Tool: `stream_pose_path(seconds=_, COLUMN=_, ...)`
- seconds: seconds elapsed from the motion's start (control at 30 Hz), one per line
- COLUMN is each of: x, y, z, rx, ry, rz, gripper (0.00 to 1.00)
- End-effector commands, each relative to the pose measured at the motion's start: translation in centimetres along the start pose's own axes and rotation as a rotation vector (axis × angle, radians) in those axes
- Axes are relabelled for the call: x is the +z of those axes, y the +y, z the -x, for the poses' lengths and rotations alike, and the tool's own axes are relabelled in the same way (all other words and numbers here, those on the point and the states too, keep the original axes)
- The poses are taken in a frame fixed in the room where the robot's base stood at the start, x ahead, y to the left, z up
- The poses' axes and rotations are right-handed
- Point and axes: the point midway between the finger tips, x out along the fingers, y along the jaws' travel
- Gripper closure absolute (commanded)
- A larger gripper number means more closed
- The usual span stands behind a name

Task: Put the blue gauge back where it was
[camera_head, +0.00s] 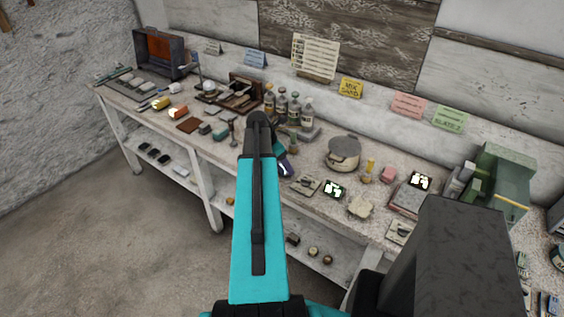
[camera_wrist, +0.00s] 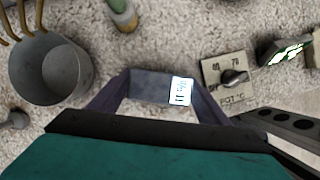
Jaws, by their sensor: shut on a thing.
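The blue gauge (camera_wrist: 150,86), a dark slate-blue block with a white display at its right end, is between the two fingers of my gripper (camera_wrist: 160,90) in the wrist view. My gripper is shut on it, one finger at each end. Beyond it is the pale, speckled bench top (camera_wrist: 150,50); I cannot tell whether the gauge touches it. In the head view my teal arm hides most of the gripper; a small dark blue-purple part with a white patch shows just right of the arm, over the bench.
In the wrist view, a grey metal cup (camera_wrist: 50,68) stands left, a green-and-yellow object (camera_wrist: 123,14) at the top, and a dial plate (camera_wrist: 228,75) close right. The head view shows bottles (camera_head: 281,104) behind and a round lidded pot (camera_head: 343,153) to the right.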

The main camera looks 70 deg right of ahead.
Motion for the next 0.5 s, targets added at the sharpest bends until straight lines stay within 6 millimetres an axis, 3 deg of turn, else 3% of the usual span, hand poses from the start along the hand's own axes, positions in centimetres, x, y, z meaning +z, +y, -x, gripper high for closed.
stream_pose_path(seconds=0.03, x=-0.02, y=0.0, z=-0.06, rx=0.0, ry=0.0, rz=0.0, gripper=0.27)
stream_pose_path(seconds=0.13, x=-0.01, y=0.0, z=-0.04, rx=0.0, ry=0.0, rz=0.0, gripper=0.11)
stream_pose_path(seconds=0.5, x=0.07, y=0.01, z=0.15, rx=0.0, ry=0.0, rz=0.0, gripper=0.11)
